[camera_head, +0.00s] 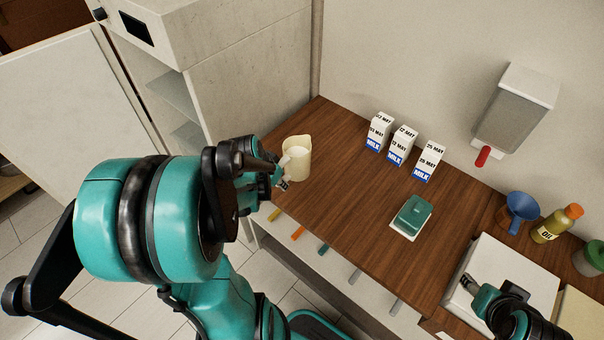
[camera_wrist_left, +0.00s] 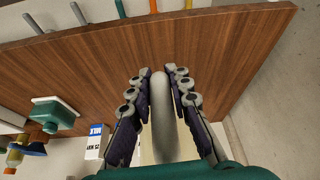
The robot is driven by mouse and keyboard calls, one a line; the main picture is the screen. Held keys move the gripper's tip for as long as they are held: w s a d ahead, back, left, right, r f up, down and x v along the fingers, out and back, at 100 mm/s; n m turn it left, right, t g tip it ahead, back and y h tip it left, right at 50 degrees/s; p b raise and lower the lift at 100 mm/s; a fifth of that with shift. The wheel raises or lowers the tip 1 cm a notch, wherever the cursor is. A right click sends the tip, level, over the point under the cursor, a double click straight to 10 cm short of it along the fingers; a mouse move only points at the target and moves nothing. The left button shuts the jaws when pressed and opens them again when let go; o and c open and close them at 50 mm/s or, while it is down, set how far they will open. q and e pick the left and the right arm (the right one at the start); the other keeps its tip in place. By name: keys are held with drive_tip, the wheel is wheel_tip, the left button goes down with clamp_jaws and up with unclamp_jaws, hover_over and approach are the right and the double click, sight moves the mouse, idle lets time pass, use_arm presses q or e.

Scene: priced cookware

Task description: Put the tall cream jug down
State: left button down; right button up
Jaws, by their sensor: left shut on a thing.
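The tall cream jug (camera_head: 298,160) is upright over the far left end of the wooden counter (camera_head: 340,215). I cannot tell whether its base touches the wood. My left gripper (camera_head: 279,184) is at the jug's near side. In the left wrist view, the left gripper (camera_wrist_left: 163,88) is shut on the jug, with a pale rounded upright part of the jug (camera_wrist_left: 161,110) between its fingers. The jug's lower part is partly hidden by the gripper in the head view. My right gripper (camera_head: 470,284) is at the lower right, above a white box; its fingers are too small to read.
Several milk cartons (camera_head: 403,145) stand along the wall. A blue funnel (camera_head: 517,211) and an oil bottle (camera_head: 557,224) stand right. A wall dispenser (camera_head: 517,105) hangs above. Wood between jug and dish is clear.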

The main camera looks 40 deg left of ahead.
use_arm(q)
drive_tip(key=w+a+f+b, duration=0.1)
drive_tip(key=w+a+f, duration=0.1)
drive_tip(key=w, duration=0.1)
drive_tip(key=w+a+f+b, duration=0.1)
drive_tip(key=w+a+f, duration=0.1)
drive_tip(key=w, duration=0.1)
drive_tip(key=w+a+f+b, duration=0.1)
drive_tip(key=w+f, duration=0.1)
drive_tip(key=w, duration=0.1)
drive_tip(key=shift+w+a+f+b, duration=0.1)
drive_tip(key=shift+a+f+b, duration=0.25)
drive_tip(key=shift+a, duration=0.05)
wheel_tip(320, 180, down, 4)
drive_tip(key=shift+f+b, duration=0.1)
drive_tip(key=shift+b, duration=0.95)
drive_tip(key=shift+r, duration=0.2)
drive_tip(key=c, duration=1.8)
unclamp_jaws()
drive_tip(key=shift+f, duration=0.2)
drive_tip(key=shift+c, duration=0.2)
drive_tip(key=o, duration=0.4)
drive_tip(key=shift+r, duration=0.1)
drive_tip(key=shift+r, duration=0.1)
